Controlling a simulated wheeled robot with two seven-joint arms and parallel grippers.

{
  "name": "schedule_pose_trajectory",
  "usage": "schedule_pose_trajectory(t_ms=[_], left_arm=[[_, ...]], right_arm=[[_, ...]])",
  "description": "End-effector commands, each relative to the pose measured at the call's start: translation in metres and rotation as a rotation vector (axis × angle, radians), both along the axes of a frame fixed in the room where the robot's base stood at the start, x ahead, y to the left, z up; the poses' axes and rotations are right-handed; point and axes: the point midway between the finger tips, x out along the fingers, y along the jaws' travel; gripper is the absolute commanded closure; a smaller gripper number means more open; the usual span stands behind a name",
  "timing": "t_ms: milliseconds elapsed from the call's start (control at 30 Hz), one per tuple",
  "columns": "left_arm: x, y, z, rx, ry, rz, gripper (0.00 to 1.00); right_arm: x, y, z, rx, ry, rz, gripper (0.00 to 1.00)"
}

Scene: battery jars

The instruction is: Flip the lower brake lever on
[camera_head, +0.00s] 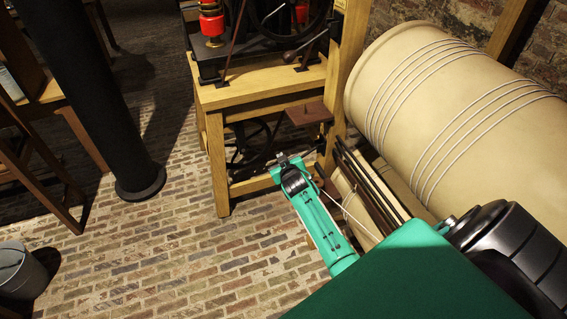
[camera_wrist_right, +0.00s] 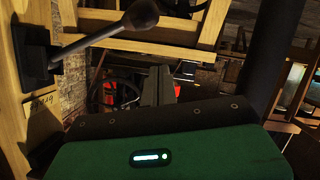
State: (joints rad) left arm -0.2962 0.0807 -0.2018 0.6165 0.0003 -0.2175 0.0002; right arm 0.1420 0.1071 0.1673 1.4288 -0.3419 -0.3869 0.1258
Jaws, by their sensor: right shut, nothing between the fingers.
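A lever (camera_wrist_right: 100,32) with a metal shaft and a dark rounded knob shows in the right wrist view. It sits on a dark bracket on a wooden post at the left and slants up to the right. In the head view my right gripper (camera_head: 290,160), at the end of the green arm, is shut and empty beside the lower part of the wooden frame. Whether it touches the lever cannot be told. A second dark-knobbed lever (camera_head: 306,45) is higher on the machine in the head view. My left gripper is not in view.
A wooden machine frame (camera_head: 218,160) stands ahead, with a large cream roped drum (camera_head: 420,90) to its right. A dark column (camera_head: 100,90) rises at the left. A grey bucket (camera_head: 20,270) stands at lower left. The brick floor (camera_head: 170,250) between is clear.

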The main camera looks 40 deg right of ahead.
Motion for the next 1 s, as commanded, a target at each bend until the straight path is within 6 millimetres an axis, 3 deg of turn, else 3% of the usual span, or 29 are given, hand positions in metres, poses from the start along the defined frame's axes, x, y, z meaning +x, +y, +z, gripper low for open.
schedule_pose_trajectory(t_ms=[500,700,1000], left_arm=[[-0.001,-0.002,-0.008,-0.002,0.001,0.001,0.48],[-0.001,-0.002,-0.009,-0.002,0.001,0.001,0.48],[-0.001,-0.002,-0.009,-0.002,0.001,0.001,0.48]], right_arm=[[-0.075,0.030,0.026,-0.001,-0.001,0.001,1.00],[-0.087,0.034,0.032,0.000,-0.002,0.001,1.00],[-0.088,0.035,0.033,0.000,-0.002,0.001,1.00]])
